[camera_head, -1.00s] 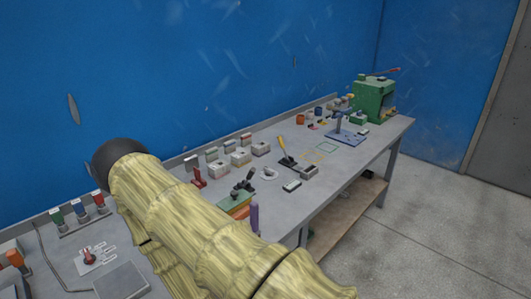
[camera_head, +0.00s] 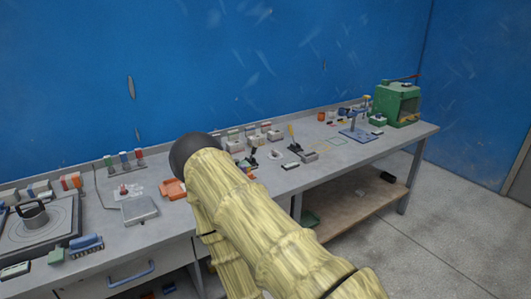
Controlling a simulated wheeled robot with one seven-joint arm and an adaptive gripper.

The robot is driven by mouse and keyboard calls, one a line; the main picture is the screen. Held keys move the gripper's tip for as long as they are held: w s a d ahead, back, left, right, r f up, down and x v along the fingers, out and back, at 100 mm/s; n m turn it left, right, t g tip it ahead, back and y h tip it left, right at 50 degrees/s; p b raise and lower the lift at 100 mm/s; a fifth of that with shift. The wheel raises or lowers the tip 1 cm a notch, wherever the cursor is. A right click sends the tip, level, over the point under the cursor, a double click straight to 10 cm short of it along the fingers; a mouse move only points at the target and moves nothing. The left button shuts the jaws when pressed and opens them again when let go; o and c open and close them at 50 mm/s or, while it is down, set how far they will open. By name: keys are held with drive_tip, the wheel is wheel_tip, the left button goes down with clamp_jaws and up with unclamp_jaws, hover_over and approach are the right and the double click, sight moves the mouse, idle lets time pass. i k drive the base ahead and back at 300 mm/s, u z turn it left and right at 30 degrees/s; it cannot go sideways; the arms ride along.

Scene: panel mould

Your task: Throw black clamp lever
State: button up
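A small black lever (camera_head: 253,158) stands on the bench, just right of the black rounded cap on my arm. It looks like the black clamp lever, but it is too small to tell how its handle is set. My arm hides part of the fixture around it. My arm, in a pale yellow ribbed sleeve, crosses the middle of the view. My gripper is not in view, so its hold on anything does not show.
The grey bench (camera_head: 365,152) runs along the blue wall. An orange tray (camera_head: 173,188), grey box (camera_head: 140,209) and round-plate fixture (camera_head: 38,228) lie left.

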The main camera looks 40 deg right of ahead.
sight(254, 148)
drive_tip(key=z, duration=0.85)
drive_tip(key=i, duration=1)
